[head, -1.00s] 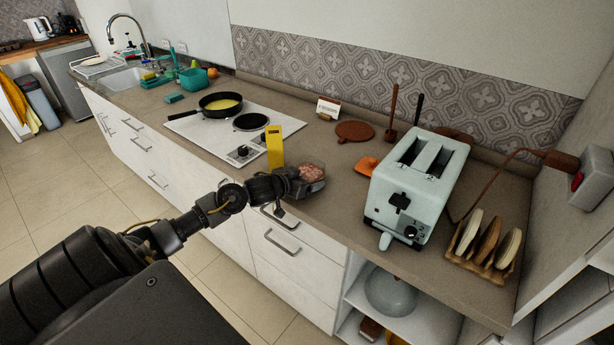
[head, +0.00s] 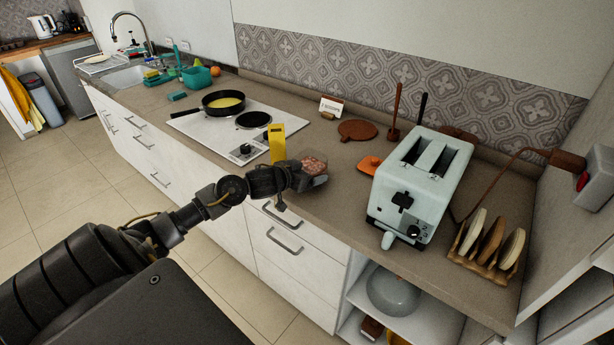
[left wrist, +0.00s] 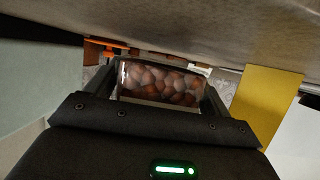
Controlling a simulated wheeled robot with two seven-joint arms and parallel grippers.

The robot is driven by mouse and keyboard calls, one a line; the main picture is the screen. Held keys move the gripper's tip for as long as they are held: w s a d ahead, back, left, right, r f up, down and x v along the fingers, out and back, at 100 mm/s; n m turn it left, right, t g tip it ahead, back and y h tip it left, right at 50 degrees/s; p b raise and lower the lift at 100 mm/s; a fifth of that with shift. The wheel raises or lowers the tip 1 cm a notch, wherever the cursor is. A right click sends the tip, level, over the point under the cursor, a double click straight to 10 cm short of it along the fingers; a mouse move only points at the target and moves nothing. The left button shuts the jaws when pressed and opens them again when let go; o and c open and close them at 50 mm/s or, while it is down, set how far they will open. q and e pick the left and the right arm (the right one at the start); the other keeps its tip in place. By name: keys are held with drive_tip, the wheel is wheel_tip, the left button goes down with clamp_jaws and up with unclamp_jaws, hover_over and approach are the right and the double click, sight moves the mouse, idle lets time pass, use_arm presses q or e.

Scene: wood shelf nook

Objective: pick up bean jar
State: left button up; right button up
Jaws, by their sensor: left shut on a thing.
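The bean jar (head: 314,165) is a small clear container with reddish-brown beans in it. It is at the front part of the counter, right of the yellow box. My left gripper (head: 308,181) is shut on it and hides its lower near side. In the left wrist view the bean jar (left wrist: 160,82) sits between the two fingers, its beans showing through the clear wall. I cannot tell whether it touches the counter. My right gripper is not in view.
A yellow box (head: 277,143) stands close to the left of the jar. A toaster (head: 420,185) stands to the right, with an orange item (head: 370,165) beside it. A hob (head: 235,130) with a frying pan (head: 223,102) lies behind left. Drawers (head: 285,250) are below.

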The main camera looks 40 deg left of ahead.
use_arm(q)
drive_tip(key=shift+r, duration=0.65)
drive_tip(key=s+a+r, duration=0.6)
drive_tip(key=s+r, duration=0.4)
drive_tip(key=s, duration=0.2)
drive_tip(key=shift+s, duration=0.25)
drive_tip(key=shift+s, duration=0.1)
